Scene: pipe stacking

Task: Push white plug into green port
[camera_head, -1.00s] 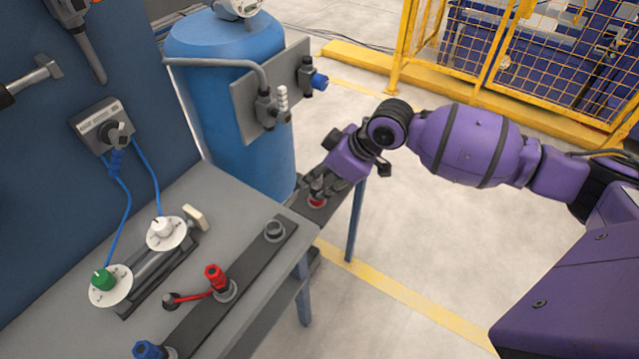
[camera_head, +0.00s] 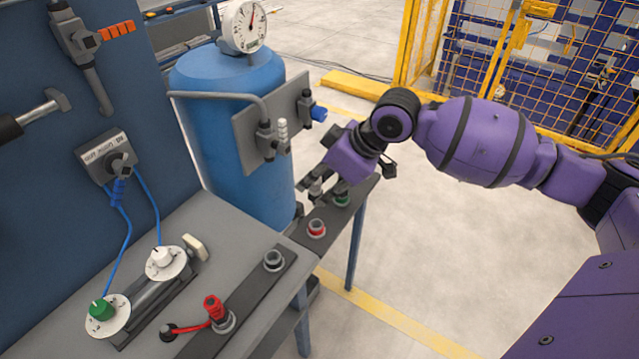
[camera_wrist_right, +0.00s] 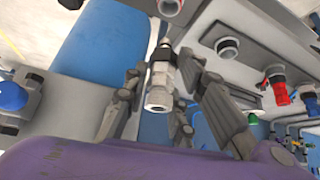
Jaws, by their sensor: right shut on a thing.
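My right gripper (camera_head: 322,184) is at the far end of the side bench, close to the green port (camera_head: 341,199). The port sits on a dark rail and is partly covered by the gripper. In the right wrist view my right gripper (camera_wrist_right: 165,85) is shut on the white plug (camera_wrist_right: 160,90), which looks whitish-silver with a dark collar and a narrow tip. The plug also shows small in the head view (camera_head: 316,188), left of the green port. It looks apart from the port, but its exact height is unclear. My left gripper is not in view.
A red-ringed port (camera_head: 316,228) and a grey port (camera_head: 273,260) lie nearer along the rails. A red plug (camera_head: 213,308) with a red cable stands on the near bench. A blue tank (camera_head: 235,130) with a valve plate (camera_head: 270,125) rises left of my gripper.

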